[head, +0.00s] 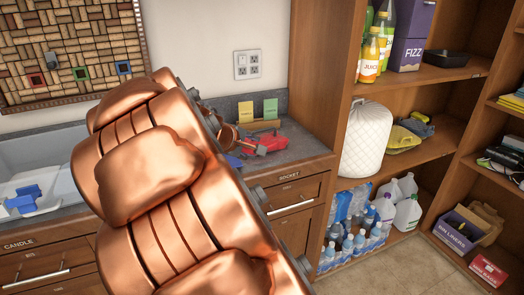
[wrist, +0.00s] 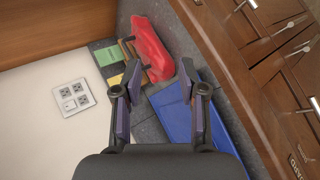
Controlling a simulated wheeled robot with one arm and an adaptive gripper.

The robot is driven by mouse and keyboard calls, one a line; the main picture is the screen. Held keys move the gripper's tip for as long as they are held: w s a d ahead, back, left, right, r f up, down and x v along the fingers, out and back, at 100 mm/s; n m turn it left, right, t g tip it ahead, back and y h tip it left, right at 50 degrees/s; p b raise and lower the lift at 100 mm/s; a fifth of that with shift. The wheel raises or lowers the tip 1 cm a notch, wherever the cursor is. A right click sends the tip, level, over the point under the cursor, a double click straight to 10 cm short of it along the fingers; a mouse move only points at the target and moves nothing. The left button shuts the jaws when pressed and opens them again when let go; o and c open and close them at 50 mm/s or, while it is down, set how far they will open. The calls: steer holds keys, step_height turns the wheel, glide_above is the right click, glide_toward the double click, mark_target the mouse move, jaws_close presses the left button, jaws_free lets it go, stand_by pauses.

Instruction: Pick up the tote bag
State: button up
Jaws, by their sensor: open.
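I cannot tell for sure which thing is the tote bag. A red, smooth-looking item (wrist: 153,48) lies on the dark grey counter beyond my fingertips in the wrist view; in the head view it shows as a red shape (head: 287,139) right of my arm. A flat blue item (wrist: 178,118) lies on the counter beside and partly behind my right finger; only a sliver of blue (head: 234,161) shows in the head view. My gripper (wrist: 158,85) is open and empty, its two fingers apart above the counter. My copper-coloured arm hides much of the counter in the head view.
Green and yellow cards (head: 270,108) stand against the wall behind the red item. A wall outlet (wrist: 74,98) is on the left in the wrist view. Wooden drawers (head: 292,200) lie below the counter. Shelves at right hold a white quilted item (head: 366,138), bottles and boxes.

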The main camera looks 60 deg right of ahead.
steer(key=w+d+n+h+b, duration=0.1)
steer(key=w+d+n+h, duration=0.15)
steer(key=d, duration=0.55)
steer(key=n+t+b, duration=0.2)
steer(key=n, duration=0.1)
glide_toward(266, 129)
steer(key=x, duration=0.3)
steer(key=shift+w+d+f+n, duration=0.1)
steer(key=shift+d+f+n, duration=0.1)
steer(key=shift+d, duration=0.3)
steer(key=shift+w+d+f+n, duration=0.15)
steer(key=shift+d+f, duration=0.05)
steer(key=shift+d, duration=0.3)
steer(key=shift+p+x, duration=0.65)
steer(key=shift+x, duration=2.1)
steer(key=shift+f, duration=0.1)
jaws_close()
